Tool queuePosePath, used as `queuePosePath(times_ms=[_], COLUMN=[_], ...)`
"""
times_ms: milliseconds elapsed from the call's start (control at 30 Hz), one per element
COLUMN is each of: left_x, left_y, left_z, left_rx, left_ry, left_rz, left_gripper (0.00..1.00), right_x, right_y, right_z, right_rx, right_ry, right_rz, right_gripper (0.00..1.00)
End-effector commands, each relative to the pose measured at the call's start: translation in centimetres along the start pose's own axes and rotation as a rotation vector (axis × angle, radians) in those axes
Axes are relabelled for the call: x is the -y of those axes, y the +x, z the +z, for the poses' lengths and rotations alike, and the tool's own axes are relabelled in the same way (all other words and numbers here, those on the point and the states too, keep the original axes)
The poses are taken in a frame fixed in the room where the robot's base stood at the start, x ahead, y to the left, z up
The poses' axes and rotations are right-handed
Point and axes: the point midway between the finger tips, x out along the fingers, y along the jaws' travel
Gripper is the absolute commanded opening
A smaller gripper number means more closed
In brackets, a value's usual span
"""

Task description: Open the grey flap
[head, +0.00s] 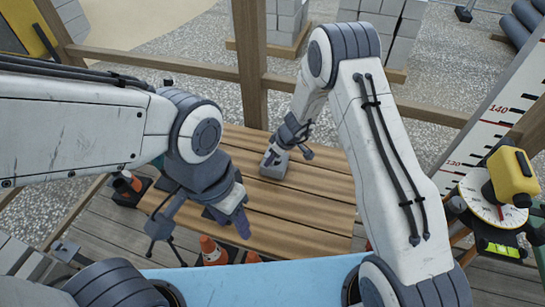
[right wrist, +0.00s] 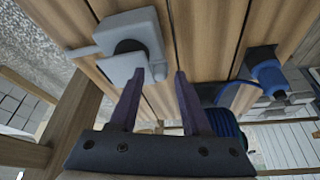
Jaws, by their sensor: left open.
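A light grey box-like fitting (head: 273,164) sits on the wooden planks in the head view. In the right wrist view the fitting (right wrist: 145,30) shows a dark round part in its face and a short bar at its left side. I cannot tell which part is the grey flap or how far it is open. My right gripper (head: 286,148) is close above the fitting. Its fingers (right wrist: 155,88) are apart with nothing between them, just short of the fitting. My left gripper (head: 234,217) is open and empty over the near left of the planks, away from the fitting.
The plank table (head: 315,205) is mostly bare. Wooden posts (head: 250,60) and rails stand behind it. Orange cones (head: 212,250) are near its front. A yellow device (head: 510,175) on a round dial stands at right. A blue object (right wrist: 267,72) is right in the wrist view.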

Motion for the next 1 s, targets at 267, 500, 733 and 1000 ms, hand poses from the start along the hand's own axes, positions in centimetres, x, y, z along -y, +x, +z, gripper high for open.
queuePosePath(times_ms=[267, 500, 733, 1000], left_x=[0.0, 0.0, 0.0, 0.0], left_y=[0.0, 0.0, 0.0, -0.01], left_z=[0.0, 0.0, 0.0, 0.0], left_rx=[0.0, 0.0, 0.0, 0.0], left_ry=[0.0, 0.0, 0.0, 0.0], left_rz=[0.0, 0.0, 0.0, 0.0], left_gripper=[0.5, 0.5, 0.5, 0.5], right_x=[-0.01, -0.01, -0.02, -0.03], right_y=[-0.03, -0.05, -0.06, -0.06], right_z=[0.01, 0.02, 0.03, 0.03], right_rx=[0.0, 0.0, 0.0, 0.0], right_ry=[0.001, 0.001, 0.001, 0.001], right_rz=[0.0, 0.0, 0.0, 0.0], right_gripper=[0.0, 0.0, 0.0, 0.0])
